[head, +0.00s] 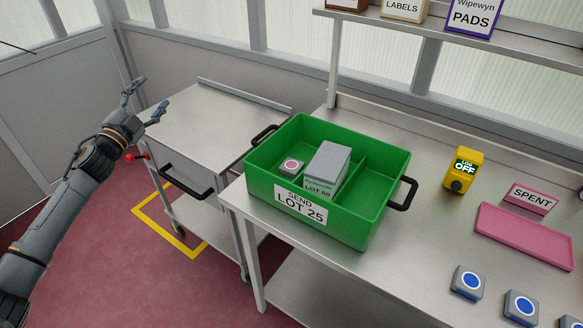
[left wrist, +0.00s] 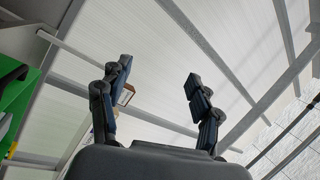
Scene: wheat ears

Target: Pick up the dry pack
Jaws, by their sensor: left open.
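Grey packs with blue discs lie at the bottom right of the bench: one blue-disc pack (head: 468,282), a second blue-disc pack (head: 521,307) and a third blue-disc pack (head: 571,322) cut by the frame edge. A grey pack with a red disc (head: 291,166) lies in the left compartment of the green crate (head: 392,160). I see no "dry" wording on any pack. My left gripper (head: 146,101) is open and empty, raised beside the cart, far from all packs. In the left wrist view its fingers (left wrist: 158,75) are spread with nothing between them. My right gripper is out of view.
A grey block labelled LOT 60 (head: 329,165) stands in the crate, whose front reads SEND LOT 25. A yellow device reading OFF (head: 461,170), a SPENT sign (head: 531,198) and a pink tray (head: 524,240) are on the bench (head: 410,262). The cart top (head: 209,125) is clear.

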